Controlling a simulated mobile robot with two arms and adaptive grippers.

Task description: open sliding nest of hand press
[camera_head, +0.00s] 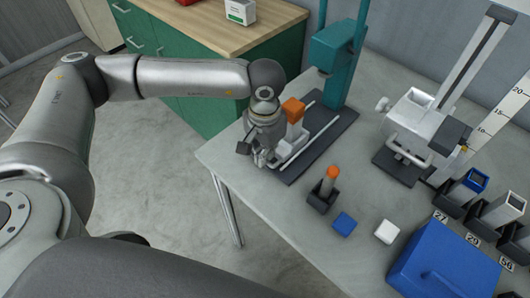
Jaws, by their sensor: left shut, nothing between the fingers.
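The hand press has a teal body and column (335,62) on a dark base plate (322,152) with two pale rails. The sliding nest (296,134) is a light block with an orange part (292,108) on top. It sits on the rails in front of the teal column, toward their near end. My left gripper (262,160) is shut and empty at the near left end of the rails, close beside the nest. The gripper partly hides the nest's near side, so I cannot tell whether they touch. My right gripper is not in view.
A black holder with an orange-topped cylinder (327,182), a blue block (344,222) and a white block (387,231) stand right of the press. A second grey device (415,112), a blue box (445,262) and numbered bins fill the right. The front left table is clear.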

